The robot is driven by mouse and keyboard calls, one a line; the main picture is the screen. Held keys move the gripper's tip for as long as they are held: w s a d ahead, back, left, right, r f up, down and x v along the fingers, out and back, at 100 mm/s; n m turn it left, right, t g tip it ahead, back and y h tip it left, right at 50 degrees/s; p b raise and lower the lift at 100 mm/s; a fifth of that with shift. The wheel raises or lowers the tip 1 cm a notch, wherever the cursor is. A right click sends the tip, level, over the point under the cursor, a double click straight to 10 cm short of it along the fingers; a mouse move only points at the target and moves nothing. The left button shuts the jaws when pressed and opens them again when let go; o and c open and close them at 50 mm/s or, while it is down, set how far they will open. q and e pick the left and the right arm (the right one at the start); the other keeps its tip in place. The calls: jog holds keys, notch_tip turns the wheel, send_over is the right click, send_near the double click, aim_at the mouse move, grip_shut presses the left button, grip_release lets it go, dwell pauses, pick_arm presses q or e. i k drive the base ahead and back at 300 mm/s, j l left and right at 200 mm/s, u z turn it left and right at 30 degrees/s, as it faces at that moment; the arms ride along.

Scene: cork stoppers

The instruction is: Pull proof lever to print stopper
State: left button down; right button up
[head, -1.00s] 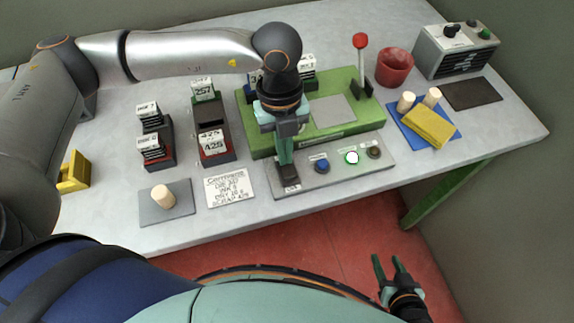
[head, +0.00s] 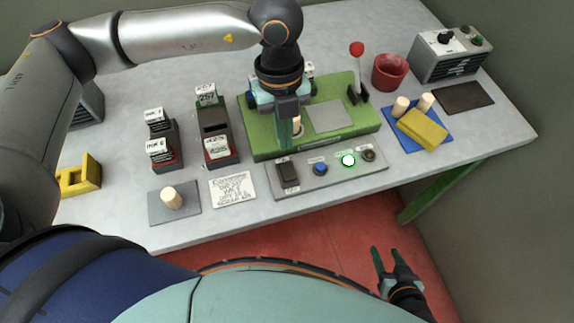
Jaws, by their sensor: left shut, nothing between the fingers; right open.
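The proof lever (head: 357,50) has a red ball on a thin stem and stands upright at the right end of the green press (head: 262,142). A pale cork stopper (head: 297,124) shows on the press, partly hidden behind my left gripper. My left gripper (head: 285,143) is shut and empty, pointing down over the front of the press, left of the lever. My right gripper (head: 384,254) is open and empty, low in front of the table, over the red floor. The grey control panel (head: 330,177) has a dark rocker, a blue button, a lit green-white button and a dark knob.
A cork stands on a grey pad (head: 187,213) beside a written card (head: 233,190). A blue mat (head: 433,146) with two corks and a yellow sponge, a red cup (head: 390,72) and a grey box (head: 449,58) are at right.

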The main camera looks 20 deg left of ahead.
aim_at(357, 48)
jog(key=k, duration=1)
